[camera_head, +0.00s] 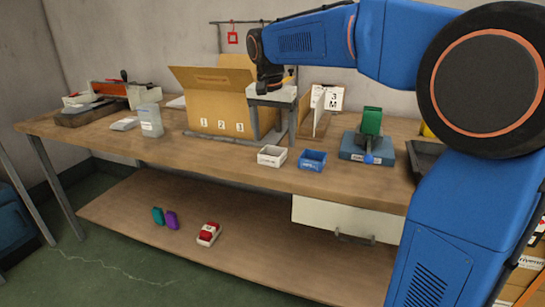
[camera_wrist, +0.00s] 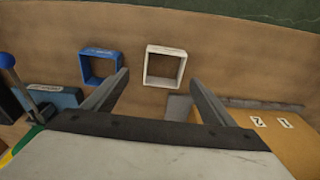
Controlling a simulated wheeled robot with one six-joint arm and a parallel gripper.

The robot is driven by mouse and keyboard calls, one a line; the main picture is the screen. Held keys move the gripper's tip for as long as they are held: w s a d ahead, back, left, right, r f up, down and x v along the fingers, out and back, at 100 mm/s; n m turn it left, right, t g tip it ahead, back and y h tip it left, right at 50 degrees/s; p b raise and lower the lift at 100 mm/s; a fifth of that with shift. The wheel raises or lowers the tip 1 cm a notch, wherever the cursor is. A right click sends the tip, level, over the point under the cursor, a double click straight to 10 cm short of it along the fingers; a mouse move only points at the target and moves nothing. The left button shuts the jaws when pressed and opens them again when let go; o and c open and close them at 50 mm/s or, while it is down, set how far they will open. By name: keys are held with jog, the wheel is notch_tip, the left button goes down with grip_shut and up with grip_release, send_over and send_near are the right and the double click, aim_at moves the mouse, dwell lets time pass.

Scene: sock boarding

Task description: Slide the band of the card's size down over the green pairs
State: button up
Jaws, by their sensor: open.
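A white band (camera_head: 271,156) and a blue band (camera_head: 312,160) stand near the table's front edge as open rectangular sleeves. Both show in the wrist view, the white band (camera_wrist: 164,66) beyond and between my fingertips, the blue band (camera_wrist: 100,67) left of it. A card (camera_head: 333,98) reading "3" and "M" stands at the back. The green pairs (camera_head: 372,121) stand upright above a blue-based fixture (camera_head: 352,148). The bands' printing is too small to read. My gripper (camera_head: 273,134) is open, empty, pointing down behind the white band; its fingers (camera_wrist: 160,78) are wide apart.
A cardboard box (camera_head: 215,105) marked 1, 2, 3 stands close left of my gripper. A blue-knobbed lever (camera_head: 368,158) sits at the front of the fixture. A dark tray (camera_head: 425,158) lies right. Teal and purple items lie on the lower shelf (camera_head: 150,250).

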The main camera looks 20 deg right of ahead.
aim_at(272, 149)
jog(key=shift+w+a+f, duration=0.1)
jog(key=shift+w+f, duration=0.1)
jog(key=shift+f, duration=1.2)
jog(key=shift+w+a+f, duration=0.1)
jog(key=shift+w+f, duration=0.05)
jog(key=shift+f, duration=1.25)
jog(key=c, duration=1.1)
